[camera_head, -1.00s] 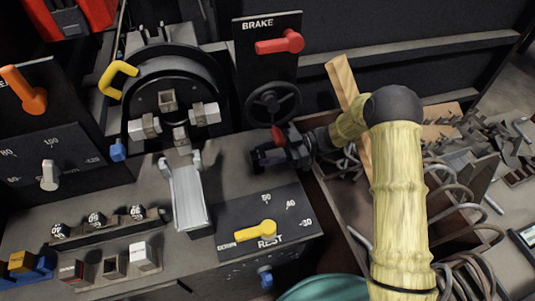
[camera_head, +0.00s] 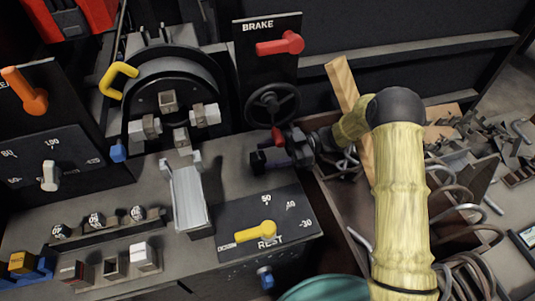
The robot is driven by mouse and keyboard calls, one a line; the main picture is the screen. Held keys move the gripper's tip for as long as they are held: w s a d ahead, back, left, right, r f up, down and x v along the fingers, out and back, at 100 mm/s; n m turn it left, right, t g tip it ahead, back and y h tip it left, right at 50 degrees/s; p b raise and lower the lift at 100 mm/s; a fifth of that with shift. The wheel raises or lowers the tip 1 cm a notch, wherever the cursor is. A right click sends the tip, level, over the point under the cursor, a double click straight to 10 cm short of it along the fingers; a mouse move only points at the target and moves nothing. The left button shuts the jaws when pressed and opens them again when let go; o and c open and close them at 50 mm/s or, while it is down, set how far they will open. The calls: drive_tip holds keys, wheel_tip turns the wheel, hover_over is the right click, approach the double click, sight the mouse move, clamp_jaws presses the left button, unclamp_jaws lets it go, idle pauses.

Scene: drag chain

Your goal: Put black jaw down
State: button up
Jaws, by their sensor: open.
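A small black block (camera_head: 257,161), which looks like the black jaw, sits on the grey bench top just right of the metal slide. My gripper (camera_head: 280,158) is open at its right side, with its dark fingers close to it. The dark parts overlap, so I cannot tell whether they touch. The chuck (camera_head: 168,84) on the lathe head stands behind to the left and carries several grey-brown jaws.
The brake panel (camera_head: 267,60) and handwheel (camera_head: 273,103) rise just behind my gripper. A yellow lever (camera_head: 256,231) on a dial plate lies in front. A wooden bin (camera_head: 345,245) with bent metal rods is at right. Several jaw blocks (camera_head: 144,256) stand at front left.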

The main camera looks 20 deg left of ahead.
drive_tip(key=v, duration=1.1)
drive_tip(key=shift+a, duration=0.1)
